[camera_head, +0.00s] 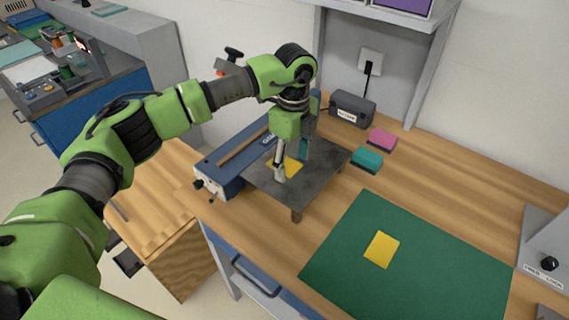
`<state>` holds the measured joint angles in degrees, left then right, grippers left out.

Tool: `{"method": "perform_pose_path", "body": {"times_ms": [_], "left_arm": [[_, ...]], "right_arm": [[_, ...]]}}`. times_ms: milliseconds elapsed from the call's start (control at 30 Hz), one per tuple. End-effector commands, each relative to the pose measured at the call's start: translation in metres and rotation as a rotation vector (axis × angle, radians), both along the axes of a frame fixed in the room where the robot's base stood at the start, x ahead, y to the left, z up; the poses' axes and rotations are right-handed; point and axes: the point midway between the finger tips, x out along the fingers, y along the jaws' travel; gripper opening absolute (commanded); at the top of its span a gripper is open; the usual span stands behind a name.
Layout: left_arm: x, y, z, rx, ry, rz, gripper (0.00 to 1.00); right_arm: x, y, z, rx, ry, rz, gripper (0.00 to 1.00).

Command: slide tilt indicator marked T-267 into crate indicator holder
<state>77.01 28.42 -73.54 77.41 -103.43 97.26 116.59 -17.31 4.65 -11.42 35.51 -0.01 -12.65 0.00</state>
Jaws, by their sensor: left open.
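I see no readable T-267 mark, and I cannot make out a tilt indicator or a crate indicator holder. A yellow square piece (292,168) lies on the dark raised plate (318,160), partly hidden by my left gripper. My left gripper (281,172) points down over this piece with its fingers open; whether it touches the piece I cannot tell. Another yellow piece (381,249) lies flat on the green mat (338,245). My right gripper is not in view.
A blue device (222,172) stands left of the plate. Behind are a dark grey box (352,108), a pink block (382,139) and a teal block (367,157). A grey panel with a black knob (548,263) stands at right. The mat is otherwise clear.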

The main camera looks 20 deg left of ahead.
Motion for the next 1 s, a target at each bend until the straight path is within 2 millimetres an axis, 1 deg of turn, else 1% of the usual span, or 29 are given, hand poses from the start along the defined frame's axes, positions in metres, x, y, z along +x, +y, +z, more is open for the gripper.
{"method": "perform_pose_path", "body": {"times_ms": [300, 333, 400, 467, 567, 600, 800, 967, 1000], "left_arm": [[0.0000, 0.0000, -0.0041, 0.000, 0.000, 0.000, 0.58], [0.0001, 0.0000, -0.0039, 0.000, 0.000, 0.000, 0.56], [0.0000, 0.0000, -0.0035, 0.000, 0.000, 0.000, 0.39], [-0.0001, -0.0001, -0.0038, 0.000, 0.001, 0.000, 0.27], [-0.0001, -0.0001, -0.0042, 0.000, 0.001, 0.000, 0.27], [-0.0002, 0.0000, -0.0043, 0.000, 0.001, 0.000, 0.25], [-0.0005, 0.0000, -0.0048, 0.001, 0.002, 0.000, 0.25], [-0.0006, -0.0001, 0.0007, 0.001, 0.002, 0.000, 0.25], [0.0000, -0.0002, 0.0015, 0.000, 0.000, 0.000, 0.25]], "right_arm": [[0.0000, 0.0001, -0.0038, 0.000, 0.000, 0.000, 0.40], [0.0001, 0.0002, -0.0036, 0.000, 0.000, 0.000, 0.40], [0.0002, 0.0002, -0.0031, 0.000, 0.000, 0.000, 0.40], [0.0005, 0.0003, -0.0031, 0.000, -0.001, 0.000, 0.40], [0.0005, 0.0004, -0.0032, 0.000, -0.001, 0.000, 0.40], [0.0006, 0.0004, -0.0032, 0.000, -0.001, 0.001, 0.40], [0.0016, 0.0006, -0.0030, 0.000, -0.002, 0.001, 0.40], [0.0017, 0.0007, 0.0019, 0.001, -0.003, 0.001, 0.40], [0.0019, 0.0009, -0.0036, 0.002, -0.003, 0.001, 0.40]]}}
